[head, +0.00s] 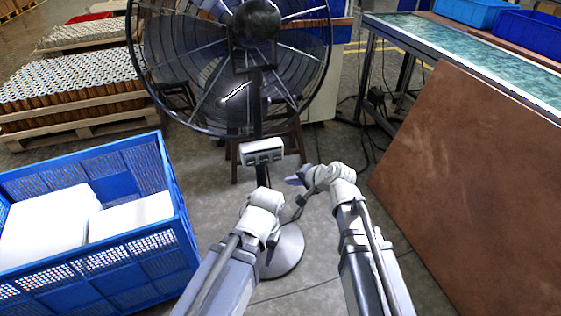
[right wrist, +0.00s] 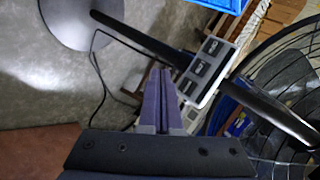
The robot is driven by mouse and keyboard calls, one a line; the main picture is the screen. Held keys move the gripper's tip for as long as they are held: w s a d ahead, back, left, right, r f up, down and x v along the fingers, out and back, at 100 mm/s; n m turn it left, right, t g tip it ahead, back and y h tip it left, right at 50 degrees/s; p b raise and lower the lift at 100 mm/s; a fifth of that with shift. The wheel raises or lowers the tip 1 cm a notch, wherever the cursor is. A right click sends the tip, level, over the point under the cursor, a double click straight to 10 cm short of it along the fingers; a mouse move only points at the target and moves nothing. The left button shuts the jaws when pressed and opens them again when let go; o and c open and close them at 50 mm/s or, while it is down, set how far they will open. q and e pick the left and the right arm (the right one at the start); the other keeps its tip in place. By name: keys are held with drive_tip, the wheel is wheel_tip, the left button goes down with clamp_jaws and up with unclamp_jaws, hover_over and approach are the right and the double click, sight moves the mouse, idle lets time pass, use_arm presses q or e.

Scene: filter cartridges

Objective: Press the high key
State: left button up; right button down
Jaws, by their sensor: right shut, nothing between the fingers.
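A standing fan (head: 257,22) faces me. Its white control box (head: 262,151) sits on the pole below the cage. My right gripper (head: 294,180) is shut and empty, to the right of and below the box in the head view.
A blue crate (head: 165,195) with white blocks stands at the left. A brown board (head: 480,190) leans at the right, beside a green-topped table (head: 480,55). The fan's round base (head: 285,255) stands on the floor between my arms. A dark cable runs near the base.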

drive_tip(key=shift+w, duration=0.15)
drive_tip(key=w+a, duration=0.2)
drive_tip(key=w, duration=0.6)
drive_tip(key=shift+a, duration=0.35)
drive_tip(key=shift+w, duration=0.15)
idle(1.9)
drive_tip(key=shift+w+a, duration=0.15)
drive_tip(key=shift+w, duration=0.15)
drive_tip(key=shift+w+a, duration=0.1)
drive_tip(key=shift+w, duration=0.25)
idle(0.7)
drive_tip(key=shift+s, duration=0.1)
drive_tip(key=shift+s+d, duration=0.25)
drive_tip(key=shift+s, duration=0.4)
drive_tip(key=shift+s+d, duration=0.25)
drive_tip(key=shift+s, duration=0.55)
drive_tip(key=shift+s+d, duration=0.3)
drive_tip(key=shift+s, duration=0.5)
drive_tip(key=shift+s+d, duration=0.25)
drive_tip(key=shift+s, duration=0.55)
